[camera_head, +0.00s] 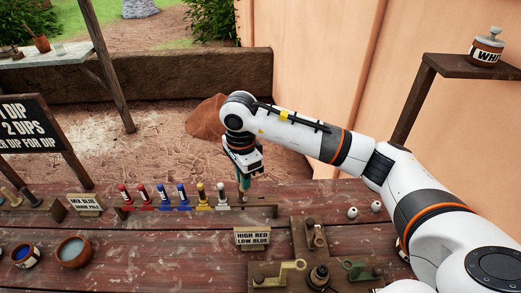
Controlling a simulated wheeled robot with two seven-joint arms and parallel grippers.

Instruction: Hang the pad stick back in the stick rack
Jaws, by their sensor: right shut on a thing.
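The stick rack (265,211) is a low wooden bar on the table. Several upright sticks stand along it, with red, blue, yellow and white colours from left to right. My right gripper (243,172) points down over the right part of the rack, right of the white stick (221,194). The gripper hides the stick's upper part. My left gripper is not in view.
A "HIGH RED LOW BLUE" sign (252,238) stands in front of the rack. Wooden fixtures with brass and green levers (288,271) are at the front right. A shelf (468,66) with a jar is upper right.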

